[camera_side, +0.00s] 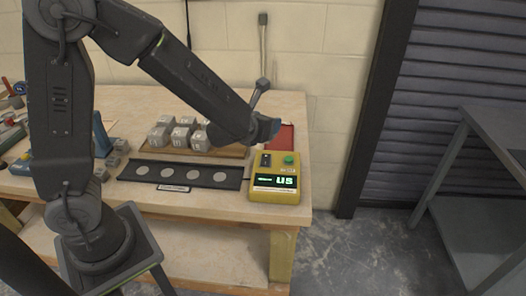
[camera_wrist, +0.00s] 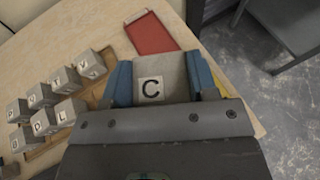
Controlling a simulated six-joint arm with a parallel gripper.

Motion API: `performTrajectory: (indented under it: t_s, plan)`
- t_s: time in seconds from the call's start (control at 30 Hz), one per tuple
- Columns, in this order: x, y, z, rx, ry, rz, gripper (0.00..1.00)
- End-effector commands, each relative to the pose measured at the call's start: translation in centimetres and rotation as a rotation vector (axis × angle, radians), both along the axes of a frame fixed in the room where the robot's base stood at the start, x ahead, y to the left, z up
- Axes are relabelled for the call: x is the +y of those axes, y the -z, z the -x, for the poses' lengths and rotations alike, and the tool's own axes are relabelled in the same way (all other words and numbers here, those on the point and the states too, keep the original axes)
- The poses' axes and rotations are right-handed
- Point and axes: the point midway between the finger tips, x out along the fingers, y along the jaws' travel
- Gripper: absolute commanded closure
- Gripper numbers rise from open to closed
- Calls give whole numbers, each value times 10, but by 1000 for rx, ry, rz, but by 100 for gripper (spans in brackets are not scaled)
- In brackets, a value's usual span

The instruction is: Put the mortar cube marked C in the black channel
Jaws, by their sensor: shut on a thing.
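The grey mortar cube marked C (camera_wrist: 151,88) is between the blue jaws of my gripper (camera_wrist: 162,76) in the wrist view, its letter label facing the camera. In the side view my gripper (camera_side: 268,129) is in the air above the back right of the bench, behind the yellow tester; the cube is hidden there by the jaws. The black channel (camera_side: 206,176) lies along the front of the bench, left of the tester, with several pale round spots along it. No cube stands in it. The channel is not visible in the wrist view.
Several other lettered grey cubes (camera_side: 181,137) stand in rows on a wooden board (camera_side: 232,151) behind the channel; they also show in the wrist view (camera_wrist: 66,112). A yellow tester (camera_side: 273,179) with a green button stands at the right. A red flat tray (camera_wrist: 150,33) lies behind it.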

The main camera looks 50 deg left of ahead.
Motion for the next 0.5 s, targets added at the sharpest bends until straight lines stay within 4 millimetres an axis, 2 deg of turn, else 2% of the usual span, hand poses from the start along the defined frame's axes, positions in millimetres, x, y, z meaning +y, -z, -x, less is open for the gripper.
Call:
performTrajectory:
  t_s: [0.17, 0.27, 0.4, 0.5]
  plan:
    - [39, 2, 4, -1, -241, 1, 84]
    - [71, 7, 16, 1, -469, -1, 84]
    - [115, 19, 49, 5, -867, -5, 84]
    - [136, 29, 82, 5, -1174, -5, 84]
